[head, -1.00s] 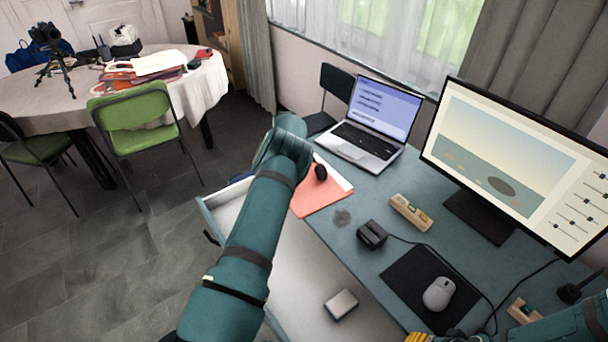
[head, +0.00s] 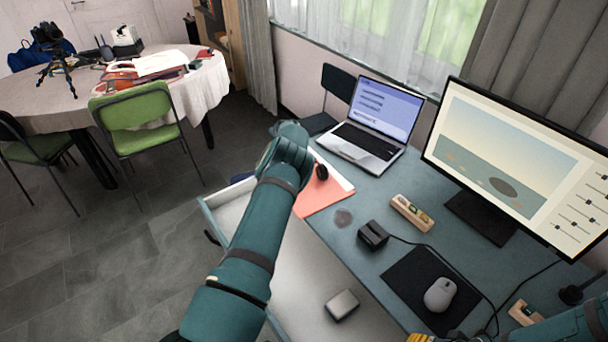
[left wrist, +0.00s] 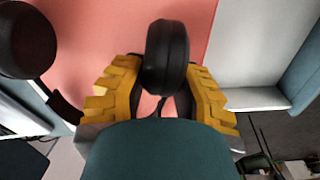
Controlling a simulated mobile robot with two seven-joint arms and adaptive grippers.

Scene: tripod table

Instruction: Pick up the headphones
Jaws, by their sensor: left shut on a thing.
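The headphones are black with round ear cups. In the left wrist view one ear cup (left wrist: 166,58) sits between the yellow fingers of my left gripper (left wrist: 166,95), which is shut on it. The other ear cup (left wrist: 22,40) shows at the upper left. In the head view only one ear cup (head: 321,171) shows, over the salmon folder (head: 318,196); my left arm hides the rest and the left fingers. I cannot tell whether the headphones touch the folder. Yellow finger parts of my right gripper (head: 421,337) show at the bottom edge; their opening is cut off.
A laptop (head: 374,126) stands behind the folder, with a monitor (head: 505,165) to the right. A black box (head: 373,235), a wooden block (head: 411,212) and a mouse (head: 440,294) lie on the desk (head: 345,250). An open drawer (head: 305,270) holds a small grey box (head: 342,305).

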